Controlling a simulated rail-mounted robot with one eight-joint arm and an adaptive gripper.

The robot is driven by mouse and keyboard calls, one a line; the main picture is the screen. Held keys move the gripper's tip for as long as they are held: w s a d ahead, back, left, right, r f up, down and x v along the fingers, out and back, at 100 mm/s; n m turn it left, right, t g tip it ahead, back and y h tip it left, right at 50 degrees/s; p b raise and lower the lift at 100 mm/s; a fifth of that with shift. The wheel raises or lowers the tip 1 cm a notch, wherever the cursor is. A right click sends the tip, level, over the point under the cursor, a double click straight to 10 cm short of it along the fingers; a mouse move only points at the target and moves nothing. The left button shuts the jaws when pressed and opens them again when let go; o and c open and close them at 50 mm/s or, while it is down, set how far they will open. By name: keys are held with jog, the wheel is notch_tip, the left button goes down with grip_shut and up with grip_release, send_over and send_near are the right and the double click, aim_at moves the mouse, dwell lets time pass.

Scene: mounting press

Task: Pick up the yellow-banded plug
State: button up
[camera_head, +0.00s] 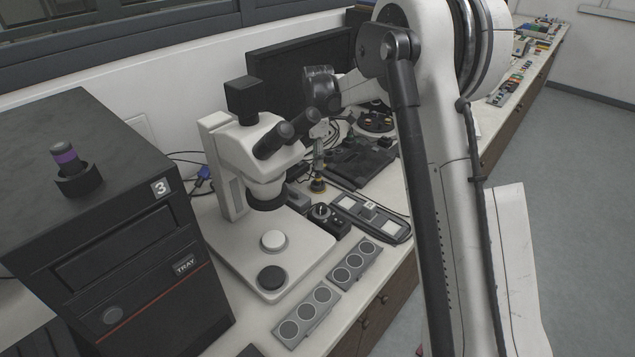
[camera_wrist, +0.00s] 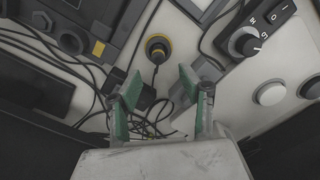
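The yellow-banded plug (camera_wrist: 157,48) is a round black piece with a yellow ring around it, standing on the pale bench at upper centre of the wrist view. It also shows small in the head view (camera_head: 317,185), to the right of the microscope. My gripper (camera_wrist: 159,83) is open, its two green-padded fingers spread with nothing held between them. The plug appears beyond the fingertips, in line with the gap between them; I see no contact. In the head view my gripper is small and partly lost among the clutter above the plug.
Dark cables (camera_wrist: 95,75) run across the bench near the plug. A control box with a knob (camera_wrist: 245,42) is at the right of the wrist view. The microscope (camera_head: 262,150) stands left of the plug. A purple-banded plug (camera_head: 66,158) stands on the black cabinet (camera_head: 125,225) marked 3.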

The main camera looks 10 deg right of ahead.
aim_at(318, 175)
jog(key=shift+w+f, duration=0.15)
jog(key=shift+f, duration=3.75)
grip_shut()
jog(key=shift+r, duration=0.15)
